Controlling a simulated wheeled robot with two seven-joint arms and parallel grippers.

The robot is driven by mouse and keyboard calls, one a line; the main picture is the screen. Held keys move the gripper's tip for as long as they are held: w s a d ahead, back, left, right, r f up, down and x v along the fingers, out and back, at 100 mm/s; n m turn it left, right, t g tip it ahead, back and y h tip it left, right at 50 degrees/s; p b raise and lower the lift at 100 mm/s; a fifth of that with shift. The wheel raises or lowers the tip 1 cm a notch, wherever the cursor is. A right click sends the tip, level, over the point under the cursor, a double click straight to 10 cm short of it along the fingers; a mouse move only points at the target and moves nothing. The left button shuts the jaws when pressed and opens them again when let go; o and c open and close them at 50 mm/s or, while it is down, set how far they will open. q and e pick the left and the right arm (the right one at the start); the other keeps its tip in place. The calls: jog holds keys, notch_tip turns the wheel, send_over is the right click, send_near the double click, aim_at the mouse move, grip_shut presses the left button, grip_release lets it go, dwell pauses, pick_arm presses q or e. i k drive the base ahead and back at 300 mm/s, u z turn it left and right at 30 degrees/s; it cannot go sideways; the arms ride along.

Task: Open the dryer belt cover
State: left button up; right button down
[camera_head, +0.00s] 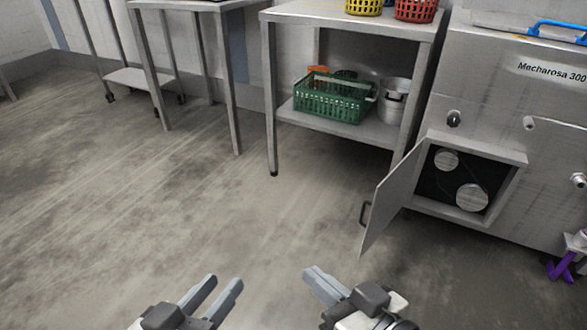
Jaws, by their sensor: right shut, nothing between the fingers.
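The dryer belt cover (393,197) is a grey metal door low on the front of the machine marked "Mecharosa 300" (520,95). It stands swung out to the left of its opening, with a dark handle (364,214) near its free edge. Two pale round pulleys (471,197) show inside the dark compartment. My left gripper (226,281) is open and empty at the bottom of the view, left of the cover. My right gripper (314,274) is shut and empty, below and left of the cover, apart from the handle.
A purple object (562,269) is near the floor at the right. The concrete floor left of the cover is clear.

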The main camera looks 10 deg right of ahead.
aim_at(390, 196)
jog(key=u, duration=0.35)
jog(key=i, duration=1.35)
jog(key=z, duration=1.55)
